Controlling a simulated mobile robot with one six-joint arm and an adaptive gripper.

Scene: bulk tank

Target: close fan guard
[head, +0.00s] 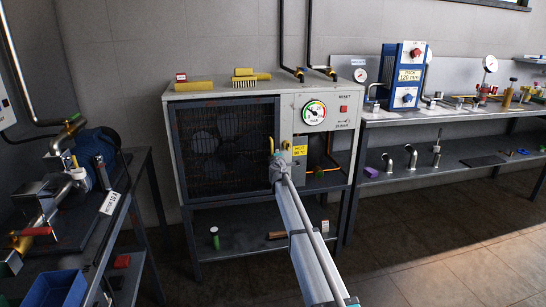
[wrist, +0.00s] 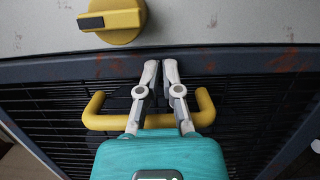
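The fan guard (head: 222,150) is a black wire grille in a dark frame on the front left of the grey unit. It looks about flush with the unit; I cannot tell whether a small gap remains. Its grille also shows in the wrist view (wrist: 60,105). A yellow bar handle (wrist: 97,120) crosses the grille behind my fingers. A yellow knob (wrist: 118,20) with a black bar sits on the grey panel beside the guard frame. My gripper (wrist: 159,66) has its fingertips close together over the handle and frame, with nothing visible between them. Contact is unclear.
A gauge (head: 314,112) and a yellow label are on the unit's right panel. A motor and pump (head: 70,165) stand on a bench at left. A long workbench (head: 450,117) runs along the right. The floor at right is clear.

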